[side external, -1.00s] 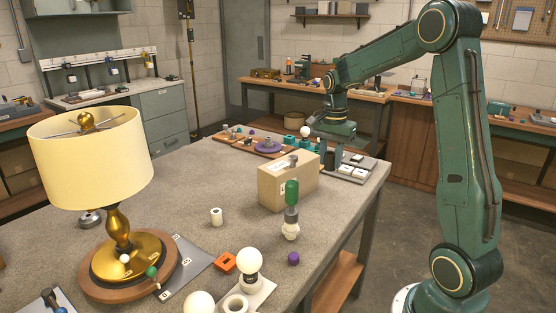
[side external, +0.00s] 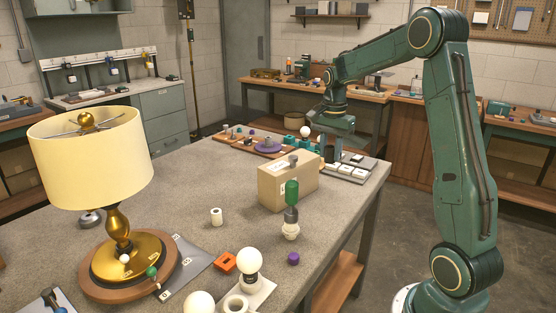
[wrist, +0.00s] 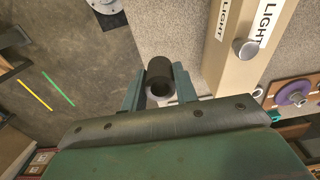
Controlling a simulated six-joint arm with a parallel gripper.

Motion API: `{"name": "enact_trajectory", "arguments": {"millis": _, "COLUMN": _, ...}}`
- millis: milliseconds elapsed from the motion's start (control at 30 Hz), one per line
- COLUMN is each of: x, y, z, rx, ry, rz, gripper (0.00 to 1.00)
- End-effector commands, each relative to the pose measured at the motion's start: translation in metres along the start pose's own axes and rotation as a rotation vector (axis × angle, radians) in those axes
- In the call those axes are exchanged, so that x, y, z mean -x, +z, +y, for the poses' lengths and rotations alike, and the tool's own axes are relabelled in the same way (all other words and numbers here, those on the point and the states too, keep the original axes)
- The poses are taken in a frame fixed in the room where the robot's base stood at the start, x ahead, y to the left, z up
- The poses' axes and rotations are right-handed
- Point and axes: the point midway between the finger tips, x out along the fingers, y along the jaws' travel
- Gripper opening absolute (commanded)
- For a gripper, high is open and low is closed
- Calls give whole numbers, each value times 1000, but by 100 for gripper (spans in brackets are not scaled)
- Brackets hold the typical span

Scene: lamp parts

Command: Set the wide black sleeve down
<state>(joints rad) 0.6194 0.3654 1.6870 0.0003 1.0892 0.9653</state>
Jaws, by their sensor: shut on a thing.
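The wide black sleeve (wrist: 159,76) is held between the two fingers of my gripper (wrist: 158,90) in the wrist view. It is a short dark tube, and its open end faces the camera. In the side view my gripper (side external: 333,150) points down behind the cardboard box, above the far right part of the table. The sleeve cannot be made out clearly there. Whether its lower end touches anything is not shown.
The cardboard box (side external: 288,181) stands close by, in front of my gripper in the side view. A grey tray (side external: 372,163) with white blocks lies to the right, near the table edge. A wooden board with a purple disc (side external: 268,149) lies behind. Open tabletop (side external: 190,185) is at left.

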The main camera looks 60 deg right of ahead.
Motion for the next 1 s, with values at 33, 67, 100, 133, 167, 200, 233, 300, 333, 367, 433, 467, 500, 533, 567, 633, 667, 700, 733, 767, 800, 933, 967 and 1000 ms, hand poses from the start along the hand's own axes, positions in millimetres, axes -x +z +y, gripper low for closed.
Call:
{"name": "enact_trajectory", "arguments": {"millis": 33, "x": 0, "y": -10, "z": -4, "rx": -8, "ry": -1, "rz": 1, "gripper": 7}}
{"name": "enact_trajectory", "arguments": {"millis": 67, "x": 1, "y": -15, "z": -6, "rx": -13, "ry": 0, "rz": 0, "gripper": 7}}
{"name": "enact_trajectory", "arguments": {"millis": 100, "x": 1, "y": -22, "z": -9, "rx": -18, "ry": 0, "rz": 0, "gripper": 7}}
{"name": "enact_trajectory", "arguments": {"millis": 133, "x": 2, "y": -28, "z": -11, "rx": -22, "ry": -1, "rz": 1, "gripper": 7}}
{"name": "enact_trajectory", "arguments": {"millis": 167, "x": 2, "y": -33, "z": -13, "rx": -27, "ry": -1, "rz": 1, "gripper": 7}}
{"name": "enact_trajectory", "arguments": {"millis": 200, "x": 3, "y": -41, "z": -16, "rx": -33, "ry": 0, "rz": 0, "gripper": 7}}
{"name": "enact_trajectory", "arguments": {"millis": 233, "x": 3, "y": -47, "z": -18, "rx": -37, "ry": -1, "rz": 1, "gripper": 7}}
{"name": "enact_trajectory", "arguments": {"millis": 300, "x": 4, "y": -61, "z": -21, "rx": -47, "ry": 0, "rz": 1, "gripper": 7}}
{"name": "enact_trajectory", "arguments": {"millis": 333, "x": 4, "y": -67, "z": -23, "rx": -51, "ry": -1, "rz": 1, "gripper": 7}}
{"name": "enact_trajectory", "arguments": {"millis": 367, "x": 4, "y": -73, "z": -24, "rx": -55, "ry": 0, "rz": 1, "gripper": 7}}
{"name": "enact_trajectory", "arguments": {"millis": 433, "x": 4, "y": -86, "z": -27, "rx": -65, "ry": -1, "rz": 1, "gripper": 7}}
{"name": "enact_trajectory", "arguments": {"millis": 467, "x": 4, "y": -92, "z": -28, "rx": -70, "ry": 0, "rz": 1, "gripper": 7}}
{"name": "enact_trajectory", "arguments": {"millis": 500, "x": 4, "y": -100, "z": -29, "rx": -76, "ry": 0, "rz": 1, "gripper": 7}}
{"name": "enact_trajectory", "arguments": {"millis": 533, "x": 4, "y": -106, "z": -30, "rx": -80, "ry": 0, "rz": 1, "gripper": 7}}
{"name": "enact_trajectory", "arguments": {"millis": 567, "x": 4, "y": -111, "z": -30, "rx": -84, "ry": 0, "rz": 0, "gripper": 7}}
{"name": "enact_trajectory", "arguments": {"millis": 633, "x": 3, "y": -125, "z": -31, "rx": -94, "ry": -1, "rz": 1, "gripper": 7}}
{"name": "enact_trajectory", "arguments": {"millis": 667, "x": 3, "y": -130, "z": -31, "rx": -98, "ry": 0, "rz": 1, "gripper": 7}}
{"name": "enact_trajectory", "arguments": {"millis": 700, "x": 3, "y": -138, "z": -31, "rx": -104, "ry": 0, "rz": 0, "gripper": 7}}
{"name": "enact_trajectory", "arguments": {"millis": 733, "x": 2, "y": -143, "z": -31, "rx": -108, "ry": -1, "rz": 1, "gripper": 7}}
{"name": "enact_trajectory", "arguments": {"millis": 767, "x": 2, "y": -148, "z": -31, "rx": -112, "ry": 0, "rz": 1, "gripper": 7}}
{"name": "enact_trajectory", "arguments": {"millis": 800, "x": 2, "y": -155, "z": -31, "rx": -117, "ry": 0, "rz": 1, "gripper": 7}}
{"name": "enact_trajectory", "arguments": {"millis": 933, "x": 0, "y": -172, "z": -30, "rx": -130, "ry": 0, "rz": 0, "gripper": 7}}
{"name": "enact_trajectory", "arguments": {"millis": 967, "x": 0, "y": -175, "z": -29, "rx": -132, "ry": 0, "rz": 1, "gripper": 7}}
{"name": "enact_trajectory", "arguments": {"millis": 1000, "x": 0, "y": -179, "z": -29, "rx": -134, "ry": 0, "rz": 1, "gripper": 7}}
